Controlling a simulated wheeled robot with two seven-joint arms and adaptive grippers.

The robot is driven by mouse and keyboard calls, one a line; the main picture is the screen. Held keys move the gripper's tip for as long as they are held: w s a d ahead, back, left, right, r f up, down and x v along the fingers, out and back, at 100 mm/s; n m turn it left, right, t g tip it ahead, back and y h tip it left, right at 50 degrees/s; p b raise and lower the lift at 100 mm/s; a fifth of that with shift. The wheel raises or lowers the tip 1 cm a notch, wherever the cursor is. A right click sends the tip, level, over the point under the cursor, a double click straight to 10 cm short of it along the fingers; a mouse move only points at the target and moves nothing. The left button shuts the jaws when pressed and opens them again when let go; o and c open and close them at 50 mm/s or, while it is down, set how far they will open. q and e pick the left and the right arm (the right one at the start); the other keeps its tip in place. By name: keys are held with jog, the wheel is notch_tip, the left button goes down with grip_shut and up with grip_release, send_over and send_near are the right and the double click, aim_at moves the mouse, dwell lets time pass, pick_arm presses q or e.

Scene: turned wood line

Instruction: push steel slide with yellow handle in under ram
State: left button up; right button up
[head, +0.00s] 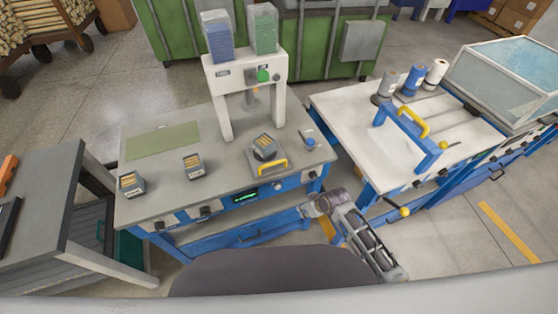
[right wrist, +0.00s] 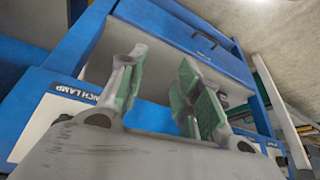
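The steel slide (head: 251,157) lies on the grey bench in front of the white press, out from under the ram (head: 251,98). Its yellow handle (head: 271,166) faces the bench's front edge. A small dark box with light wooden pieces (head: 264,147) sits on the slide. My right gripper (head: 318,204) is low at the bench's front right corner, away from the handle. In the right wrist view its two green-padded fingers (right wrist: 160,90) stand apart with nothing between them. My left gripper is not in view.
Two similar boxes stand on the bench, one in the middle (head: 193,167) and one at the left (head: 131,184). A blue-and-grey part (head: 309,140) is right of the slide. A second table (head: 345,97) with a blue frame and yellow handle stands at the right, across a narrow gap.

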jog(key=w+a+r+n+y+b, duration=0.15)
jog(key=a+r+n, duration=0.35)
jog(key=r, duration=0.9)
jog(key=n+g+y, duration=0.2)
jog(key=n, duration=0.4)
send_near(276, 162)
jog(key=s+a+f, duration=0.3)
jog(key=a, duration=0.1)
jog(key=w+d+r+n+g+h, duration=0.1)
jog(key=w+d+r+n, duration=0.2)
jog(key=r, duration=0.5)
jog(key=shift+w+d+r+n+b, duration=0.35)
jog(key=shift+d+n, duration=0.55)
jog(key=shift+d, duration=0.3)
jog(key=shift+a+f, duration=0.1)
jog(key=shift+p+x, duration=0.75)
jog(key=shift+x, duration=6.05)
jog(key=shift+s+f, duration=0.1)
grip_shut()
